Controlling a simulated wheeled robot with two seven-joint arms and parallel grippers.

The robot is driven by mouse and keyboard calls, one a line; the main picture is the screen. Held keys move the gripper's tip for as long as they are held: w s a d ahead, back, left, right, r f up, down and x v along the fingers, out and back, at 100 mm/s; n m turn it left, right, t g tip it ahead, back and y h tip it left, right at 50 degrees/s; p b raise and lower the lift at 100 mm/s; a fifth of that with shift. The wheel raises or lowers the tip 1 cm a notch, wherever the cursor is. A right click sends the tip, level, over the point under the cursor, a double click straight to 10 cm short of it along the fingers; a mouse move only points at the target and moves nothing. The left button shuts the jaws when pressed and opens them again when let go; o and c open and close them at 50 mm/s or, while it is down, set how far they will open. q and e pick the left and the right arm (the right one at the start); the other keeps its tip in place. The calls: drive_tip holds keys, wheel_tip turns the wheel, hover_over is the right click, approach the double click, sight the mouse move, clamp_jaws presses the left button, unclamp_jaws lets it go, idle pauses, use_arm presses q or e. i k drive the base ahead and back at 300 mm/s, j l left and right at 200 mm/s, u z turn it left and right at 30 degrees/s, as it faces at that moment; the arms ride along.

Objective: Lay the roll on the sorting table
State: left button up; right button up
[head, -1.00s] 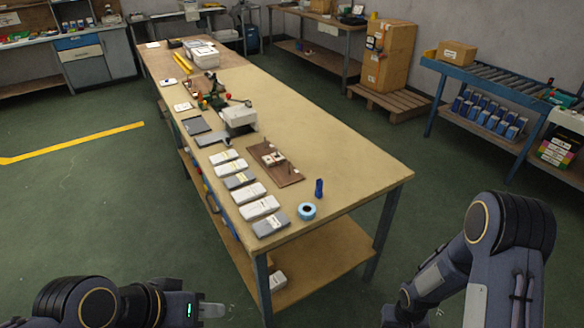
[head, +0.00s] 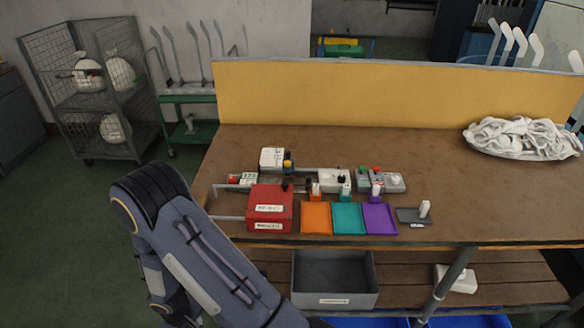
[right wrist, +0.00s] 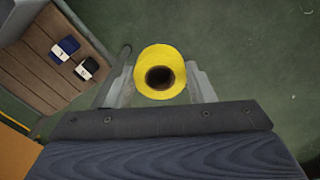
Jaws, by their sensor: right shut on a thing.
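A yellow roll (right wrist: 160,73) with a dark hole shows in the right wrist view. My right gripper (right wrist: 160,85) is shut on it, with a finger on each side, and green floor shows behind it. A brown-topped table (head: 450,195) with a yellow back panel (head: 390,100) fills the middle of the head view; it appears to be the sorting table. One of my arms stands in front of its left end, and its gripper is out of the frame. My left gripper is in neither current view.
A red box (head: 269,207) and orange (head: 315,218), teal (head: 348,219) and purple (head: 379,218) trays stand along the front edge. A white cloth heap (head: 522,138) lies at the right. A grey bin (head: 335,280) sits below. The tabletop between trays and heap is mostly clear.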

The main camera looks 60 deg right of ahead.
sight(466, 208)
drive_tip(key=k+l+z, duration=0.2)
drive_tip(key=k+l, duration=0.15)
drive_tip(key=k+l+z, duration=0.15)
drive_tip(key=k+l, duration=0.3)
drive_tip(key=k+l+z, duration=0.2)
drive_tip(key=k+l, duration=0.15)
drive_tip(key=k+l+z, duration=0.2)
drive_tip(key=k+l, duration=0.15)
drive_tip(key=l, duration=0.3)
